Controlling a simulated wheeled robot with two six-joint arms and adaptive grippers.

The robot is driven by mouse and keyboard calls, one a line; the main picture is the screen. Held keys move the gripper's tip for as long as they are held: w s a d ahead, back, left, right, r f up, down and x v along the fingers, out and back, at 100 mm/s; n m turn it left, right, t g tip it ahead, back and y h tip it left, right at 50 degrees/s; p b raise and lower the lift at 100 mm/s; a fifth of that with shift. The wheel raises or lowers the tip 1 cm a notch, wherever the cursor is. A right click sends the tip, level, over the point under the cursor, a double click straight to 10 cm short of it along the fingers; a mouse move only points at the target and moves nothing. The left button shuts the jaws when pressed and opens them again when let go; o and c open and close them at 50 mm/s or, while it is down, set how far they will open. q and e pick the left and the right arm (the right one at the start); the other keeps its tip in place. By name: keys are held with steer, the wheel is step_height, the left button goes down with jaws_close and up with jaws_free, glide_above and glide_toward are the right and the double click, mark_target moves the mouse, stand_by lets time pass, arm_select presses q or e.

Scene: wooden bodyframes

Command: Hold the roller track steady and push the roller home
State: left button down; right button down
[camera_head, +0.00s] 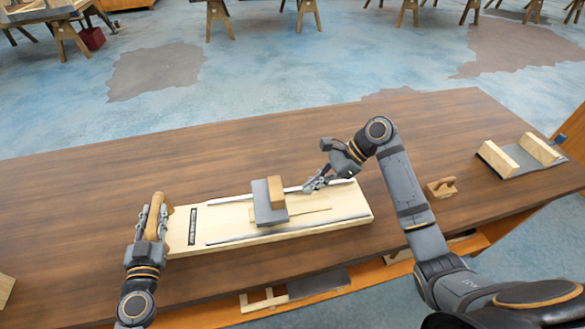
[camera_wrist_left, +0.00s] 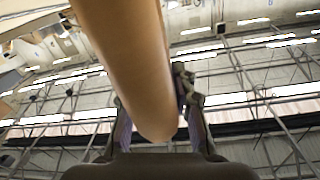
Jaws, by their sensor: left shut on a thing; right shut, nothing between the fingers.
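The roller track is a pale wooden board (camera_head: 340,204) with two light metal rails, lying on the brown table. A grey sliding block with a wooden piece on top, the roller (camera_head: 268,208), sits between the rails around the middle of the board. My left gripper (camera_head: 154,222) is shut on the upright wooden handle (camera_head: 155,212) at the board's left end; the handle also fills the left wrist view (camera_wrist_left: 130,60). My right gripper (camera_head: 312,185) is shut and empty, over the far rail, to the right of the roller and apart from it.
A dark strip (camera_head: 192,226) marks the board near its left end. A small wooden piece (camera_head: 440,188) and a grey plate with two wooden blocks (camera_head: 520,157) stand on the table at the right. The table (camera_head: 110,190) is clear behind the board.

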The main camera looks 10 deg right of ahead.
steer(key=v, duration=0.8)
stand_by(0.4)
arm_select(q)
steer(key=c, duration=1)
jaws_free()
steer(key=shift+s+f, duration=0.1)
steer(key=shift+s, duration=0.2)
steer(key=s, duration=1.1)
steer(key=shift+s+a, duration=0.2)
steer(key=shift+a, duration=0.15)
